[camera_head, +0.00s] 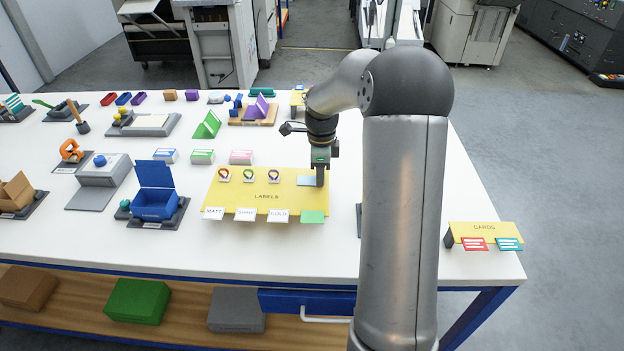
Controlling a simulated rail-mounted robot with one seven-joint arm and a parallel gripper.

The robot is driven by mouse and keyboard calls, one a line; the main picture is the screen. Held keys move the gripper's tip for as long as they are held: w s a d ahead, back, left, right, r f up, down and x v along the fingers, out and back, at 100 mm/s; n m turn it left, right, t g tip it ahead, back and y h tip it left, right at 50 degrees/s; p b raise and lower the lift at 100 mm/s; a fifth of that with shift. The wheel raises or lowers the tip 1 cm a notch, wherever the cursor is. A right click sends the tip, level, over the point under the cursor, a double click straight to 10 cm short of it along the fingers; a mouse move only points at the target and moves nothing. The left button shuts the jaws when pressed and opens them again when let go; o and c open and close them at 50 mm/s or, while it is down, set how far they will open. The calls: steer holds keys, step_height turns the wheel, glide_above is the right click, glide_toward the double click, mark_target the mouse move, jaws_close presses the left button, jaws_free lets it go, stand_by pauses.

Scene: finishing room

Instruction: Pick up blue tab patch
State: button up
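A light blue patch (305,181), which looks like the blue tab patch, lies flat at the right side of the yellow board (235,201) marked LABELS. My gripper (320,182) points down over the patch's right end. The fingers hide that end. From this angle I cannot tell whether the fingers touch the patch, or whether they are open or shut.
Ring-shaped labels (248,175) stand at the board's back. White cards (245,215) and a green one (313,217) line its front edge. A blue open box (154,205) stands left. A yellow CARDS holder (484,231) is at the right edge. My arm hides the table's right middle.

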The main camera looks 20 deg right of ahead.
jaws_close()
